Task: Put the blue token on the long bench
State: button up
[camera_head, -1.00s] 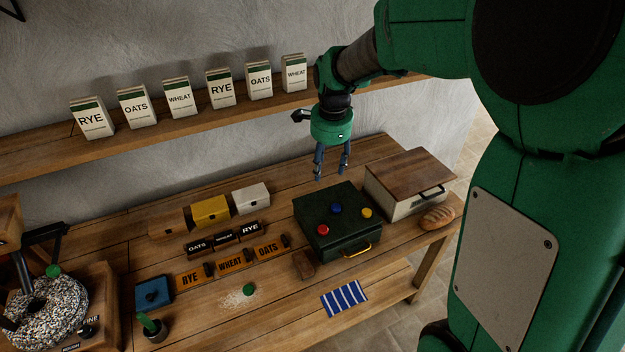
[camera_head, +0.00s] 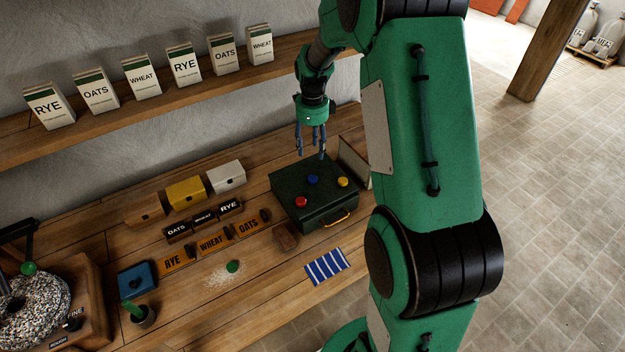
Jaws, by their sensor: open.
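The blue token (camera_head: 312,180) lies on the lid of a dark green case (camera_head: 290,205), with a red token (camera_head: 300,202) and a yellow token (camera_head: 343,182) on the same lid. The case stands on the long wooden bench (camera_head: 215,315), near its right end. My gripper (camera_head: 311,153) is open and empty, pointing down above the back of the case. Its fingertips appear above the blue token in the picture; I cannot tell the exact height gap. My arm hides the right end of the bench.
A blue striped cloth (camera_head: 327,267), a green knob-like piece (camera_head: 232,267) on scattered grain and a brown block (camera_head: 286,237) lie in front of the case. Label blocks (camera_head: 212,242) and small boxes (camera_head: 186,192) stand left. A shelf (camera_head: 110,115) with bags runs above. Bare wood shows at the front.

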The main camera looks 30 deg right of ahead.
send_over(313, 177)
jog(key=shift+a+f, duration=0.15)
jog(key=shift+f, duration=4.15)
jog(key=shift+b, duration=0.3)
jog(key=shift+f, duration=2.6)
jog(key=c, duration=0.9)
jog(key=shift+r, duration=0.2)
